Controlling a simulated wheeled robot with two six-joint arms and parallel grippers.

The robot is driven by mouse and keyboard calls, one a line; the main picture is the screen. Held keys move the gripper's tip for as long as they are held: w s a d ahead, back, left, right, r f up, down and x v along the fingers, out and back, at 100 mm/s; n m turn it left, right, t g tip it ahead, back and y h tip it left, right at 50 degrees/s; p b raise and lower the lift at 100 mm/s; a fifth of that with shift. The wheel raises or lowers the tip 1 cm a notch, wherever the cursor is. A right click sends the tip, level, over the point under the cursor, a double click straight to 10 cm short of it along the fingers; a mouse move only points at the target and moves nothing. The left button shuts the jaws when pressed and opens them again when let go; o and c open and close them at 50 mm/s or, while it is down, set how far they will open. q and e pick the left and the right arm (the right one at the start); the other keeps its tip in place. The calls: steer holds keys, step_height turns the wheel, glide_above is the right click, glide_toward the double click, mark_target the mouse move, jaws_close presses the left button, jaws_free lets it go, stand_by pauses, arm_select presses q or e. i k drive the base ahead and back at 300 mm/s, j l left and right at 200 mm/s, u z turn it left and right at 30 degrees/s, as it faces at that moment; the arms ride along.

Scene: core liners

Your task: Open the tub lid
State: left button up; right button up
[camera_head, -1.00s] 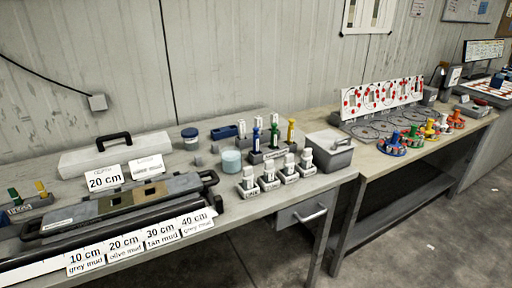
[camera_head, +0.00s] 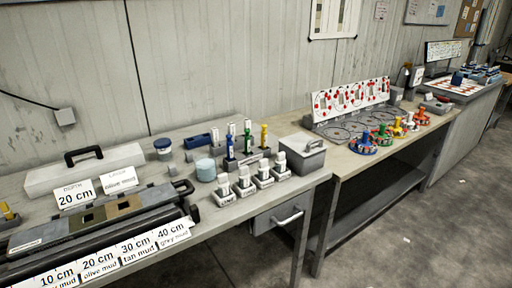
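A grey tub (camera_head: 309,165) stands at the right end of the near bench. Its lid (camera_head: 297,144) lies on top, with a dark handle (camera_head: 314,143) on it. The lid looks closed. A small round jar with a dark blue lid (camera_head: 162,143) stands further left near the wall, and a pale blue-green round container (camera_head: 205,170) stands in front of it. Neither of my grippers is in view.
Several white-capped bottles in grey holders (camera_head: 243,182) stand just left of the tub. A long core tray (camera_head: 125,208) and length cards fill the left side. The second bench holds a red-dotted board (camera_head: 350,99) and coloured reels (camera_head: 363,144). Open floor lies in front.

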mark_target(303, 139)
steer(key=i+j+z, duration=0.2)
steer(key=z, duration=0.2)
steer(key=i+j+z, duration=0.35)
steer(key=k+l, duration=0.1)
